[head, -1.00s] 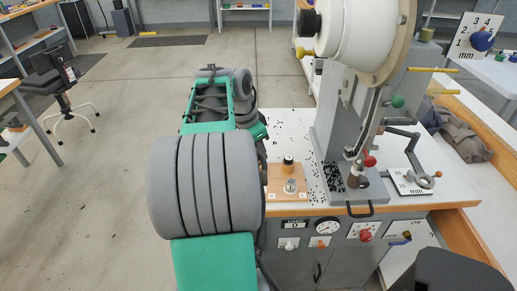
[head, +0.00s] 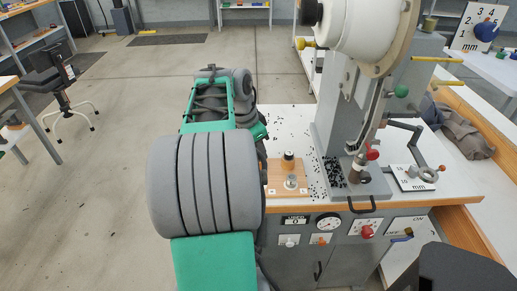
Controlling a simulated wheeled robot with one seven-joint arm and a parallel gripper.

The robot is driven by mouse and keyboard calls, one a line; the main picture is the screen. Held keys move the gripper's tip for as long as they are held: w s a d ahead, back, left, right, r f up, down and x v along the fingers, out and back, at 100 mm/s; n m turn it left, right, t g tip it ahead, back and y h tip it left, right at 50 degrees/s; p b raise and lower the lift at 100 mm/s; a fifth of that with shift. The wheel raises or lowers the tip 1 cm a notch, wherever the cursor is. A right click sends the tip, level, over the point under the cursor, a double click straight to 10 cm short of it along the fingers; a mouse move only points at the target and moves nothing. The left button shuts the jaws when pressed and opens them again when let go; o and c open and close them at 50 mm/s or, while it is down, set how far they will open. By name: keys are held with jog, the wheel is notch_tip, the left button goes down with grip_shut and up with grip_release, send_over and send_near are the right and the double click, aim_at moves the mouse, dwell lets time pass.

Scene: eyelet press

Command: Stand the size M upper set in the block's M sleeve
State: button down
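The wooden block (head: 275,179) lies on the press table, left of the press. A black-topped round piece (head: 288,156) stands near its back, and a short metal cylinder (head: 291,181) stands near its front. Small white labels sit at its front corners, too small to read surely. I cannot tell which piece is the size M upper set or which is the M sleeve. My grey and green arm fills the picture's middle left, just left of the block, and hides part of the table. My gripper's fingers do not show.
The eyelet press (head: 335,113) stands right of the block, with a dark front handle (head: 361,206). Black eyelets lie scattered on the table. A crank (head: 405,137) and a white plate (head: 412,179) are at the right. Open floor lies to the left.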

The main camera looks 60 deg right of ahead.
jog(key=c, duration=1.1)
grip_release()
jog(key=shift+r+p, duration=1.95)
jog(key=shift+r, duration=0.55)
